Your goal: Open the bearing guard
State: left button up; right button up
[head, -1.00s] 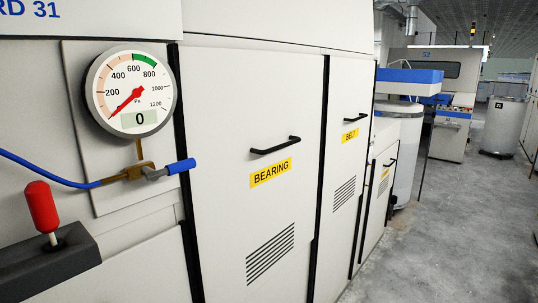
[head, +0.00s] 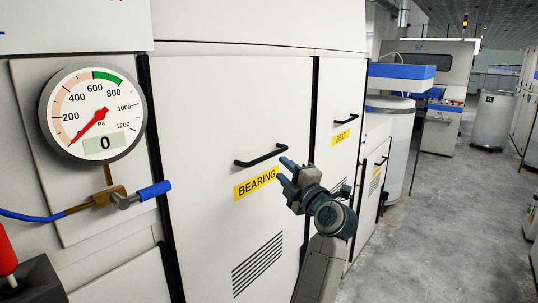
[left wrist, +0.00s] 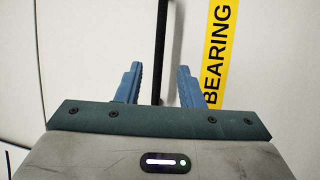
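The bearing guard (head: 225,105) is a pale flat door, shut flush in the machine front. It carries a black bar handle (head: 262,157) and a yellow BEARING label (head: 256,184) below it. My left gripper (head: 286,170) is beside the handle's right end, its two blue fingers apart and empty. In the left wrist view the open fingers (left wrist: 158,85) point at the door. The black handle (left wrist: 160,45) runs upright there, in line with the gap between them, and the label (left wrist: 217,55) is on the right. I cannot tell whether the fingers touch the handle. My right gripper is not in view.
Left of the guard are a pressure gauge (head: 93,114) reading 0, a blue-handled valve (head: 140,195) and a red-knobbed lever (head: 6,255). The belt guard (head: 335,90) adjoins on the right, shut. Open concrete floor (head: 440,220) lies to the right.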

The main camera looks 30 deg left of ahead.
aim_at(269, 154)
pick_arm(q)
jog(key=p+x, duration=0.2)
jog(key=x, duration=0.5)
jog(key=shift+a+r, duration=0.2)
jog(key=shift+w+a, duration=0.25)
jog(key=shift+a, duration=0.05)
jog(key=shift+w+a+p, duration=0.1)
jog(key=shift+a+p, duration=0.15)
jog(key=shift+p, duration=0.05)
grip_shut()
